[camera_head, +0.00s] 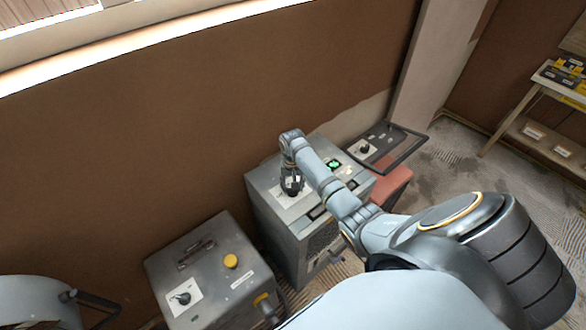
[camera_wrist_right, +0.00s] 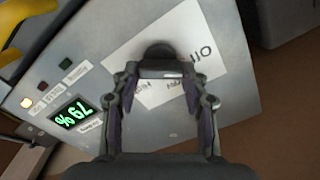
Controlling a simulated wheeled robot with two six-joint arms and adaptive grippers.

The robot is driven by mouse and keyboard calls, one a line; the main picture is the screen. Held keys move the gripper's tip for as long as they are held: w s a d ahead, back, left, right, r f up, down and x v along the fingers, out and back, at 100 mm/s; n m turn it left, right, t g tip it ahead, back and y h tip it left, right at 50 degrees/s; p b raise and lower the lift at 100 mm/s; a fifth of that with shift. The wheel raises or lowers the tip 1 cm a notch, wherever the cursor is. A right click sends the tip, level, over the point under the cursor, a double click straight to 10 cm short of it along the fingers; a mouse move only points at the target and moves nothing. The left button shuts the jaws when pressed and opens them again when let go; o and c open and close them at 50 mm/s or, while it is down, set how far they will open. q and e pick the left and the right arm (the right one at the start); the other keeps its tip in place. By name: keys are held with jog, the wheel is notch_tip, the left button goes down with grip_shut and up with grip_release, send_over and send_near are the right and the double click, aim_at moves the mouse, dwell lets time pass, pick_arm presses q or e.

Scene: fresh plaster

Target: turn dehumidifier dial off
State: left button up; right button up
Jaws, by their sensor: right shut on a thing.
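The dehumidifier (camera_head: 305,240) is a grey metal box against the brown wall. Its dial is a dark knob (camera_wrist_right: 160,50) on a white label plate (camera_wrist_right: 140,45), with upside-down lettering that seems to read OFF on the right. My right gripper (camera_head: 291,186) reaches down onto the top panel. In the wrist view my right gripper (camera_wrist_right: 160,76) is shut on the dial, which its fingers partly hide. The dial's pointer cannot be made out. A green lit percent display (camera_wrist_right: 73,115) shows on the same panel. My left gripper is not in view.
A second grey box (camera_head: 215,275) with a yellow button and its own dial (camera_head: 183,298) stands close on the left. A red machine (camera_head: 390,185) with a dark handle frame stands on the right. A wooden shelf (camera_head: 540,95) is at the far right, with open floor before it.

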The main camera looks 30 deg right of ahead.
jog(key=shift+n, duration=0.6)
jog(key=o, duration=1.2)
jog(key=shift+c, duration=0.2)
notch_tip(320, 180, up, 12)
jog(key=shift+f, duration=0.1)
